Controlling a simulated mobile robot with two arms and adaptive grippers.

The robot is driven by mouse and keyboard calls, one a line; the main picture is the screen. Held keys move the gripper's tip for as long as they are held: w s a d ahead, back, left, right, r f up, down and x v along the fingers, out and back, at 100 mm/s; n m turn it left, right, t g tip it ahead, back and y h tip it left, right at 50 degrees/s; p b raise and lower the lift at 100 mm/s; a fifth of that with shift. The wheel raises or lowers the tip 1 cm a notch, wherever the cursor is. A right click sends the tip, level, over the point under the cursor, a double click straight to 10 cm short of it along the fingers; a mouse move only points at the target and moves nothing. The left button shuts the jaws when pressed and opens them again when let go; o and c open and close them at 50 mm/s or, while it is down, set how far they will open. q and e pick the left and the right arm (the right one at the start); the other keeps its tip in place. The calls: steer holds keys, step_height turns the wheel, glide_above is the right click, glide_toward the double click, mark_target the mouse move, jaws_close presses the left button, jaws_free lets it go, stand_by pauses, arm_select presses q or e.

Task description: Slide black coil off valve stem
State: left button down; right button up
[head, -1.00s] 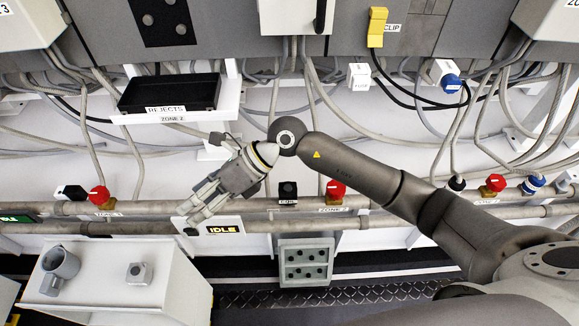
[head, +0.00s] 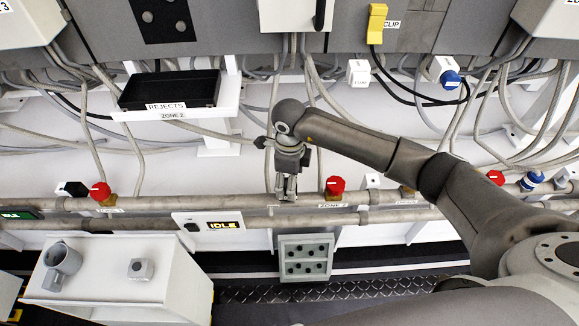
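My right gripper (head: 286,196) hangs down from the arm that comes in from the right. Its fingers are at the upper pipe (head: 240,201), left of the Zone 2 red knob (head: 335,186), where the black coil stands in the earlier frame. The gripper hides the coil and its valve stem, so I cannot tell whether the fingers touch it or are closed on it. Another black block (head: 72,188) sits beside the left red knob (head: 100,191). My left gripper is not in view.
An open black rejects tray (head: 170,108) sits on a white shelf at upper left. Grey cables hang behind my arm.

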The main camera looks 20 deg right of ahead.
steer(key=shift+f, duration=2.2)
steer(key=c, duration=1.2)
steer(key=shift+r+p, duration=1.85)
steer(key=shift+r, duration=0.8)
steer(key=shift+r+p, duration=1.3)
steer(key=shift+r, duration=0.7)
